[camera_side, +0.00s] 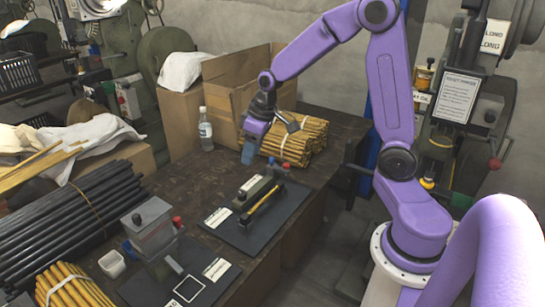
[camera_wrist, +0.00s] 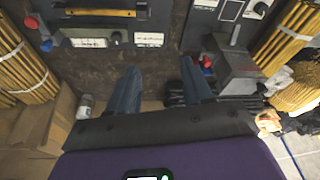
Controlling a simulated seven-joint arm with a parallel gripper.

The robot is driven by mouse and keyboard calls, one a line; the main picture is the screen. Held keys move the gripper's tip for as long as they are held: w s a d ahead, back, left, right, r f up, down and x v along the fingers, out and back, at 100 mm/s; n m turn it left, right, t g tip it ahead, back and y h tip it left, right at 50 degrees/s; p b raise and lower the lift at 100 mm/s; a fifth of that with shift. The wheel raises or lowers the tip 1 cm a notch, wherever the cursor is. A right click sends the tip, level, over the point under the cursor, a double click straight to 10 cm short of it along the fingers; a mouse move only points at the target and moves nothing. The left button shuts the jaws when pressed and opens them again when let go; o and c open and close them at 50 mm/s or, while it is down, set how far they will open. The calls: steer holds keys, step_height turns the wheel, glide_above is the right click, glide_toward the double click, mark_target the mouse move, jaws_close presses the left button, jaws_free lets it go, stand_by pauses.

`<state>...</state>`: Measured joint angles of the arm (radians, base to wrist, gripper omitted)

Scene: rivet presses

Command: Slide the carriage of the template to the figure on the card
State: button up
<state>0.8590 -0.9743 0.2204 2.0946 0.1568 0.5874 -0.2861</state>
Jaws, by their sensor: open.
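The template looks to be the low fixture (camera_side: 262,194) on a dark base plate in the side view. It has a yellow bar (camera_wrist: 98,12), dark knobs and a greenish body. I cannot tell which part is its carriage. A white card (camera_side: 217,217) lies at the left of the plate, and a smaller card (camera_side: 250,183) is by the body. White cards (camera_wrist: 149,39) also show in the wrist view; their print is too small to read. My gripper (camera_side: 249,150) is open and empty, above the bench beyond the fixture, apart from it. Its fingers (camera_wrist: 160,88) are spread.
A grey press (camera_side: 153,228) on another dark plate stands nearer on the bench. Bundled yellow rods (camera_side: 295,142) lie beside my gripper. A clear bottle (camera_side: 205,130) and a cardboard box (camera_side: 232,80) stand behind. Black rods (camera_side: 80,215) lie at left. Bare bench lies left of the fixture.

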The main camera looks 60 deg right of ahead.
steer(key=w+d+f+m+t+h, duration=0.1)
steer(key=w+d+m, duration=0.15)
steer(key=d, duration=0.45)
steer(key=w+d+f+m, duration=0.1)
steer(key=w+d+f, duration=0.15)
steer(key=d, duration=0.35)
steer(key=m+h, duration=0.2)
steer(key=m, duration=0.1)
glide_toward(272, 158)
steer(key=shift+t, duration=0.4)
steer(key=x, duration=0.8)
steer(key=shift+d+f, duration=0.2)
steer(key=shift+f, duration=0.25)
